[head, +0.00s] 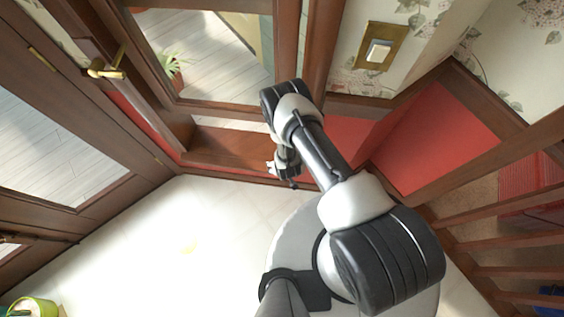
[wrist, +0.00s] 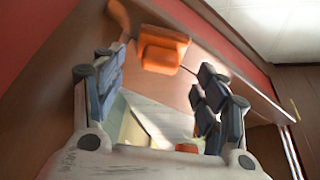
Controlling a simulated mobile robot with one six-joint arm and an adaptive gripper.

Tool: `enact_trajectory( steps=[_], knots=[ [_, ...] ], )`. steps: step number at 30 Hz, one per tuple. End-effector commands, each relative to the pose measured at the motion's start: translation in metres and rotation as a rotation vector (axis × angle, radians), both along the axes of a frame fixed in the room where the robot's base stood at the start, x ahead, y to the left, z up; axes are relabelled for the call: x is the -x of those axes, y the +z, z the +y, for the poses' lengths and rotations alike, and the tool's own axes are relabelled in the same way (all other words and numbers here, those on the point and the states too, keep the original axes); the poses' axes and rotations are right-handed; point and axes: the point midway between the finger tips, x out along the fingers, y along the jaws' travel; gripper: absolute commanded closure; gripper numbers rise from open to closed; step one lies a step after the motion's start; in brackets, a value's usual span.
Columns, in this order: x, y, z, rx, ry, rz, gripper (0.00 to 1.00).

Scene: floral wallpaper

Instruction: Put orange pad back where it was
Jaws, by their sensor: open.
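In the wrist view an orange block-like object (wrist: 162,50), which looks like the orange pad, is on or against a brown wooden surface. It lies just beyond my fingertips, between their lines. My gripper (wrist: 163,68) is open, its two fingers spread apart with nothing held between them. In the head view my gripper (head: 284,168) hangs low by the wooden panel under the glazed door, and its fingers are mostly hidden by the arm. I cannot make out the orange pad in the head view.
In the wrist view, another orange piece (wrist: 118,16) is at the upper left and a small one (wrist: 187,148) between the finger bases. The head view shows a door handle (head: 105,70), a light switch (head: 378,51), railings (head: 500,212) and clear pale floor (head: 150,235).

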Motion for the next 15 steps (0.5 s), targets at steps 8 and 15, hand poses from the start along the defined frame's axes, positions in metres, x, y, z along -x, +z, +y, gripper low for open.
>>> enact_trajectory(
  steps=[8, 15],
  knots=[
    [0.019, 0.050, -0.004, 0.000, 0.000, -0.001, 0.34],
    [0.024, 0.059, -0.005, 0.000, 0.000, 0.000, 0.34]
  ],
)
